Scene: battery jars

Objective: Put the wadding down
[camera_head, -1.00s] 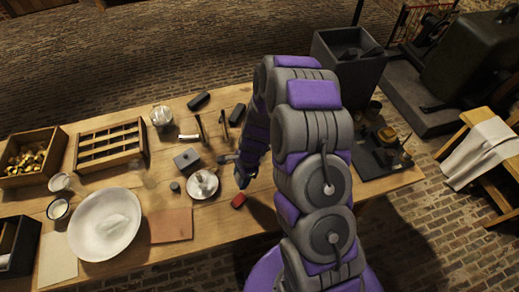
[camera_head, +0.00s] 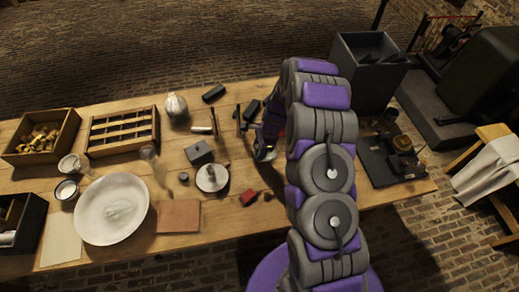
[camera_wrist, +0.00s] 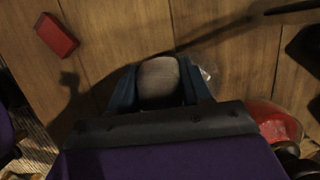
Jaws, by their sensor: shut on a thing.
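My gripper (camera_wrist: 160,88) is shut on a pale, rounded, finely ribbed piece, which I take to be the wadding (camera_wrist: 158,76). It sits between the two dark blue fingers, with wood boards behind it in the wrist view. In the head view my gripper (camera_head: 264,152) is over the right half of the table, mostly hidden by my arm. A whitish bit shows at its tip. The gap between the piece and the tabletop cannot be told.
A small red block (camera_head: 248,197) lies near the gripper, also in the wrist view (camera_wrist: 57,35). A red round thing (camera_wrist: 272,122) is at the wrist view's lower right. A white dish (camera_head: 84,215), slatted rack (camera_head: 97,121) and brass-filled box (camera_head: 65,140) stand left. A dark bin (camera_head: 350,80) stands behind.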

